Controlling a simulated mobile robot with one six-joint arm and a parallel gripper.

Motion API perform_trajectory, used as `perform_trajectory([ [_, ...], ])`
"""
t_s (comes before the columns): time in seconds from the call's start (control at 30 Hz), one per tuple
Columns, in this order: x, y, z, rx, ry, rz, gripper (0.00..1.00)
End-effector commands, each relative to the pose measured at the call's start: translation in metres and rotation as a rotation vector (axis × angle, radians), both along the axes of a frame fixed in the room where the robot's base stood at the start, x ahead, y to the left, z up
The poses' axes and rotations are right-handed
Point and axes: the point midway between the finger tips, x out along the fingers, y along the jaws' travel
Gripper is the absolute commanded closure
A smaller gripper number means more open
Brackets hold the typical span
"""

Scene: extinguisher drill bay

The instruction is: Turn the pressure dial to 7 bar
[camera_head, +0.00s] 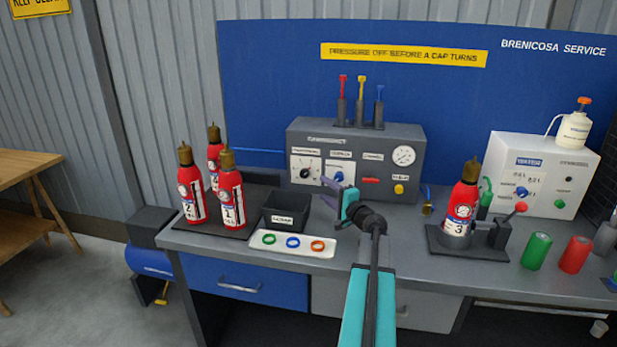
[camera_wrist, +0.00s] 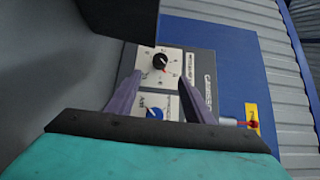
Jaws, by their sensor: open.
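The pressure dial is a black knob (camera_head: 304,174) on a white scale plate, at the left of the grey control panel (camera_head: 395,140). In the wrist view the black knob (camera_wrist: 160,62) shows beyond my fingertips, with a red mark at its lower edge; the scale figures are too small to read. My gripper (camera_head: 339,196) is in front of the panel, below and right of the dial. In the wrist view my gripper (camera_wrist: 156,82) has its two purple fingers spread, with nothing between them. A blue knob (camera_wrist: 154,113) shows between the fingers, nearer the wrist.
A round gauge (camera_head: 404,156), a red switch (camera_head: 370,180) and a yellow button (camera_head: 399,189) are on the panel's right. A black bin (camera_head: 287,212) and a tray of rings (camera_head: 262,248) stand left of my arm. Several red extinguishers stand on the bench, one in a holder (camera_head: 440,246).

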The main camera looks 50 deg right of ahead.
Motion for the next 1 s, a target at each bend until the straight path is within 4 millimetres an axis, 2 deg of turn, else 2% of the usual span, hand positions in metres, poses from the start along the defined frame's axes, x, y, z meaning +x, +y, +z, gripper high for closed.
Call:
perform_trajectory([
  [0.3,0.036,-0.009,0.001,0.001,0.001,0.002,0.53],
  [1.0,0.106,-0.025,0.003,0.0,0.0,0.001,0.53],
])
